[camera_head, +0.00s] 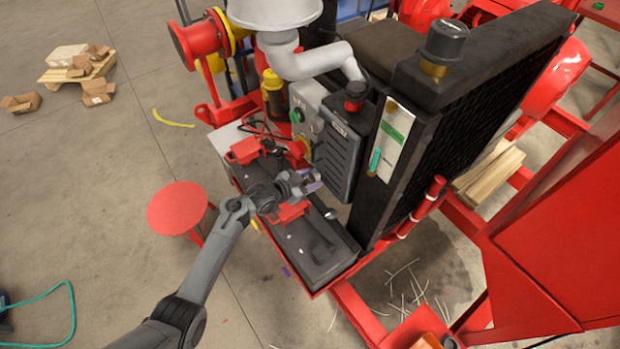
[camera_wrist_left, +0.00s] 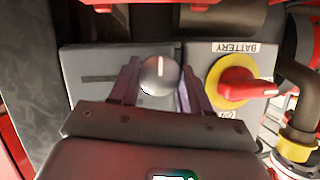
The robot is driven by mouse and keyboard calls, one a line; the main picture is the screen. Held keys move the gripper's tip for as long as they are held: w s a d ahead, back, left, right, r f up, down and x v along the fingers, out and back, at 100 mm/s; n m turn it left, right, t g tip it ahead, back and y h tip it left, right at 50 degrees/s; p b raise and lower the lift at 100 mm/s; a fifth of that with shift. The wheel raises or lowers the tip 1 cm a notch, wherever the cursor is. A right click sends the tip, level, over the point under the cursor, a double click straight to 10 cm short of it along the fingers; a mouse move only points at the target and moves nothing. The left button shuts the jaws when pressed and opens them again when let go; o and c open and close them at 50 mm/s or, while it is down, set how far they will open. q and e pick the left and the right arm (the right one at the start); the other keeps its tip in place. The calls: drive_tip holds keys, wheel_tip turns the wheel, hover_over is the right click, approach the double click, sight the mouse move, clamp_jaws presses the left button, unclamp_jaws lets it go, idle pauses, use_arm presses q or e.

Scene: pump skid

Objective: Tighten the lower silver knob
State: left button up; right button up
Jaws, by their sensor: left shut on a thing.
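A round silver knob (camera_wrist_left: 160,75) with a pale line on its face shows in the left wrist view, on a flat grey panel (camera_wrist_left: 88,82). My left gripper (camera_head: 312,181) is at the front of the control box, below the battery switch, in the head view. Its two purplish fingers stand on either side of the knob and are shut on it. In the head view I cannot make out this knob behind the gripper. My right gripper is not in view.
A red battery switch (camera_wrist_left: 238,84) on a yellow disc sits close to the right finger in the wrist view. Black batteries with red covers (camera_head: 244,151) lie under my left arm. A dark radiator (camera_head: 430,130) stands to the right. A red stool (camera_head: 177,207) stands at left.

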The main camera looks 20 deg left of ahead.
use_arm(q)
drive_tip(key=o, duration=1.1)
drive_tip(key=shift+c, duration=0.2)
drive_tip(key=shift+s, duration=0.1)
drive_tip(key=shift+s+a+r, duration=0.25)
drive_tip(key=shift+s+a, duration=0.05)
drive_tip(key=shift+s, duration=0.15)
drive_tip(key=p+v, duration=0.1)
drive_tip(key=v, duration=0.8)
drive_tip(key=shift+s+a+p, duration=0.1)
drive_tip(key=shift+s+p, duration=0.1)
drive_tip(key=shift+p, duration=0.15)
